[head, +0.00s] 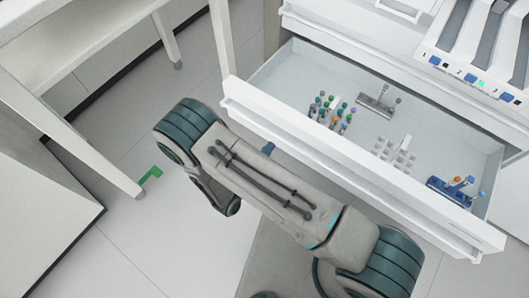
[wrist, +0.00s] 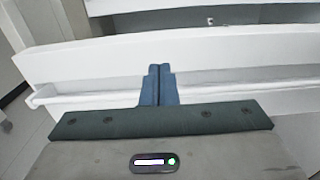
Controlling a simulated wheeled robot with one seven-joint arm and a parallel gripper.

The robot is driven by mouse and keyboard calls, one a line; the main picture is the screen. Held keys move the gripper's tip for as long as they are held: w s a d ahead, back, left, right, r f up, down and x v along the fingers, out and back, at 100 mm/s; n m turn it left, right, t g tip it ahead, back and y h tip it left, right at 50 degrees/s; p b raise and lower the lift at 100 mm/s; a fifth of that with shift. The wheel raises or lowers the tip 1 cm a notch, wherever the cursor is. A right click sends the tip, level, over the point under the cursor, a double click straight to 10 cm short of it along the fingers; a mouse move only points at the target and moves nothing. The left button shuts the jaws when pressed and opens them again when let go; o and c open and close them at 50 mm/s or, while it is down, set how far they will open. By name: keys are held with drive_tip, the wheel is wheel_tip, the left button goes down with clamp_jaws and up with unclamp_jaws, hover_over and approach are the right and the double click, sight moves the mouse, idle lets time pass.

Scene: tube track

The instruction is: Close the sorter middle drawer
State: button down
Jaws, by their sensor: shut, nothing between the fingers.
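The sorter's middle drawer (head: 345,158) is white and stands pulled well out, its inside visible from above in the head view. In the wrist view its white front panel (wrist: 235,52) spans the picture, with a long handle rail (wrist: 75,92) along it. My gripper (wrist: 158,72) is shut and empty, its blue fingers pointing at the front panel near the rail. I cannot tell whether the fingertips touch it. In the head view a blue part of my gripper (head: 268,148) shows just outside the drawer front, left of its middle; my arm hides the rest.
In the drawer are several capped tubes (head: 331,112), a grey holder (head: 378,101), a small white rack (head: 395,153) and a blue rack (head: 455,190). The sorter top (head: 470,45) is above.

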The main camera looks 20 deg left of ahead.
sight(290, 123)
drive_tip(key=x, duration=0.9)
drive_tip(key=shift+w+d+b, duration=0.1)
drive_tip(key=shift+w+b, duration=0.1)
drive_tip(key=shift+b, duration=0.2)
